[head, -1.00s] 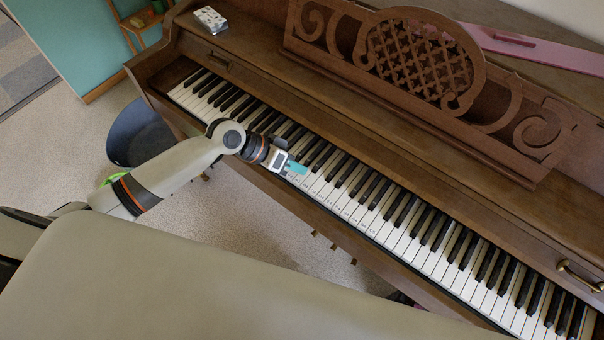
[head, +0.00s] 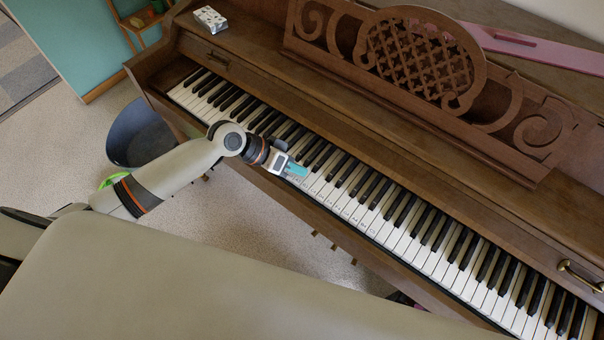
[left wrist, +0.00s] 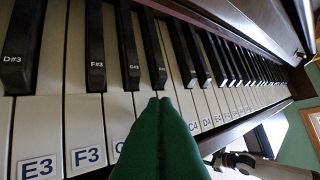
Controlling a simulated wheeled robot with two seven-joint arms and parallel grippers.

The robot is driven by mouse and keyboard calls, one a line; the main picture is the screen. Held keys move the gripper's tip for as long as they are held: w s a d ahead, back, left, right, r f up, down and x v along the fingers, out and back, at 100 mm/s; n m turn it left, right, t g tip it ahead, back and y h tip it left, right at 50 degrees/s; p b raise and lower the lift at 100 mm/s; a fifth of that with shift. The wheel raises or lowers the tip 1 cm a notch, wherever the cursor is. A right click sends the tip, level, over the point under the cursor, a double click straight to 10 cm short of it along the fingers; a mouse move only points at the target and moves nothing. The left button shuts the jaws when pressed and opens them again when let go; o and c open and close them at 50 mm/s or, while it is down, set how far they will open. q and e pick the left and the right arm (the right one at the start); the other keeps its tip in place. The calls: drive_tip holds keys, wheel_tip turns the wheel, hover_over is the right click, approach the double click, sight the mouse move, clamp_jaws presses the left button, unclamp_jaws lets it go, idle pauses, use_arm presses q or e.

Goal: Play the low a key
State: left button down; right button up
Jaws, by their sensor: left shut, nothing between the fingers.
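The piano keyboard (head: 400,225) runs diagonally from upper left to lower right in the head view. My left gripper (head: 298,170) is over the white keys left of its middle, its teal fingers pressed together and empty. In the left wrist view its green fingertips (left wrist: 158,101) point forward among the keys near the G#3 (left wrist: 131,55) and A#3 (left wrist: 154,55) black keys. The fingers hide the labels between G3 (left wrist: 119,125) and C4 (left wrist: 194,125), so the A3 label does not show. I cannot tell whether the tips touch a key.
A carved music stand (head: 420,62) rises behind the keys. A small patterned box (head: 210,19) sits on the piano's upper left. A dark bin (head: 138,133) stands on the carpet left of the piano. Black keys stand up close on both sides of the fingertips.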

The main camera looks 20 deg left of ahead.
use_arm(q)
drive_tip(key=shift+f+b, duration=0.35)
drive_tip(key=shift+f, duration=0.25)
idle(0.7)
drive_tip(key=shift+r, duration=0.1)
drive_tip(key=shift+r+p, duration=1)
drive_tip(key=shift+p, duration=0.05)
wheel_tip(320, 180, up, 5)
drive_tip(key=p, duration=0.4)
drive_tip(key=shift+p, duration=0.4)
